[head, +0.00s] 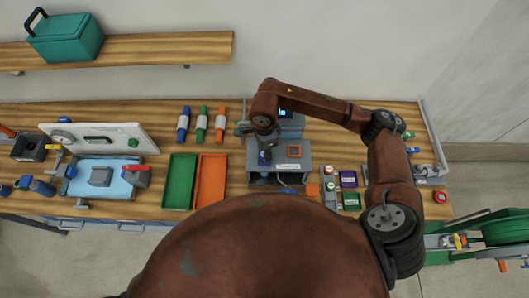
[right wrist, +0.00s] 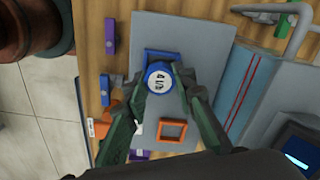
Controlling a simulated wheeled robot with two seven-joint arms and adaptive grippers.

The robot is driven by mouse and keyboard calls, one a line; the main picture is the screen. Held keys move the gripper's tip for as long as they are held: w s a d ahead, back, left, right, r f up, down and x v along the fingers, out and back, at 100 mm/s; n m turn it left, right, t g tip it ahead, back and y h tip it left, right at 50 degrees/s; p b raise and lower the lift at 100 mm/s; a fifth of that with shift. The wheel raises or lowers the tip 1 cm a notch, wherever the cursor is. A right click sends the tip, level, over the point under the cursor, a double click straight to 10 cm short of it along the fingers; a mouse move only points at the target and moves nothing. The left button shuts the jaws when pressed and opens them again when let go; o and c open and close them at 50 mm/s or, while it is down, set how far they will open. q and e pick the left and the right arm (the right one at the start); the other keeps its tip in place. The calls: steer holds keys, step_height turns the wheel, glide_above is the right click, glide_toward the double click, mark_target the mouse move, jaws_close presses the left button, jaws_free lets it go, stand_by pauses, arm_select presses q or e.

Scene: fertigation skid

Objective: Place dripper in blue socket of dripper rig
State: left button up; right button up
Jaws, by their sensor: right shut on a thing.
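The dripper (right wrist: 157,78) is a small round piece with a blue rim and a white face bearing dark marks. My right gripper (right wrist: 160,86) is shut on it; in the head view the gripper (head: 264,150) is over the grey dripper rig (head: 275,165). The rig's plate also shows in the right wrist view (right wrist: 185,32). The blue square socket (right wrist: 160,52) shows partly behind the dripper, which overlaps its lower edge. I cannot tell whether they touch. The orange socket (right wrist: 172,131) is empty. My left gripper is not in view.
A green tray (head: 179,182) and an orange tray (head: 211,182) lie left of the rig. A unit with a small screen (head: 287,116) stands behind the rig. Purple and green labelled blocks (head: 348,179) are to its right.

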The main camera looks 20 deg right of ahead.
steer(key=shift+f, duration=0.6)
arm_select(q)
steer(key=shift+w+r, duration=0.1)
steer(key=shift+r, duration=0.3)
arm_select(e)
steer(key=shift+f, duration=0.1)
steer(key=shift+f, duration=0.1)
steer(key=o, duration=0.8)
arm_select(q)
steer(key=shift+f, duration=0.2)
